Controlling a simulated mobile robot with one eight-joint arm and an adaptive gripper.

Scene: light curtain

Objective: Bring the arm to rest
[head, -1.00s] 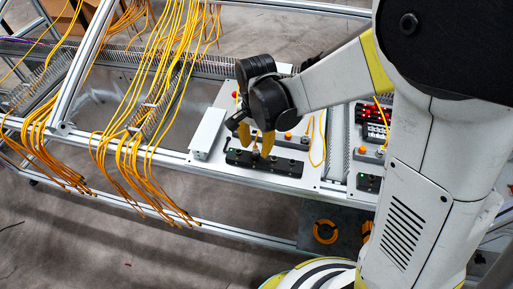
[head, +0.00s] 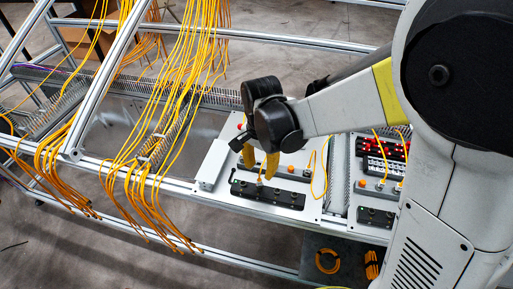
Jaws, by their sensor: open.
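My gripper (head: 260,163) shows in the head view with yellow fingers, hanging from the black wrist joint of my arm. The fingers point down and are apart, with nothing seen between them. They are over the white panel, in front of or just above the black connector block (head: 270,194). A small yellow plug (head: 260,182) stands at the block just below the right fingertip. I cannot tell whether the finger touches it. My arm reaches in from the right and hides part of the panel behind it.
Bundles of yellow cables (head: 180,100) hang over the aluminium frame (head: 140,180) on the left. A second panel with a dark block (head: 376,215) stands on the right. Orange cable coils (head: 327,261) lie on a lower plate. Open floor shows in front.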

